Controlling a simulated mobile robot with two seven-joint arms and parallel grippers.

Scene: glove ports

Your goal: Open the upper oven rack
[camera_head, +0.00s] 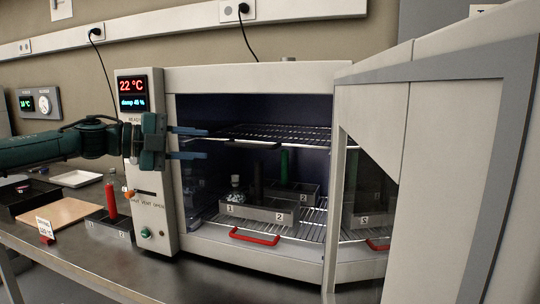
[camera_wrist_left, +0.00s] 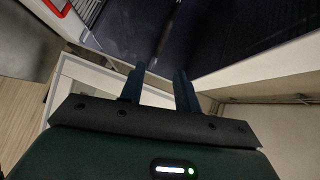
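The upper oven rack (camera_head: 290,134) is a dark wire shelf inside the oven (camera_head: 260,77), whose front stands open. Its front edge runs near the oven mouth. My left gripper (camera_head: 207,144) comes in from the left, with its two blue fingers apart and nothing between them. The fingers reach across the left edge of the opening, left of the rack's front edge and apart from it. The left wrist view shows the same two fingers (camera_wrist_left: 160,85) spread and empty before the dark oven glass. My right gripper is not in view.
The oven door (camera_head: 440,150) stands open on the right. The lower rack (camera_head: 308,222) has a red handle (camera_head: 255,237) and carries a numbered tray (camera_head: 262,213) with bottles. A red bottle (camera_head: 111,198) and a wooden board (camera_head: 62,213) are on the bench at left.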

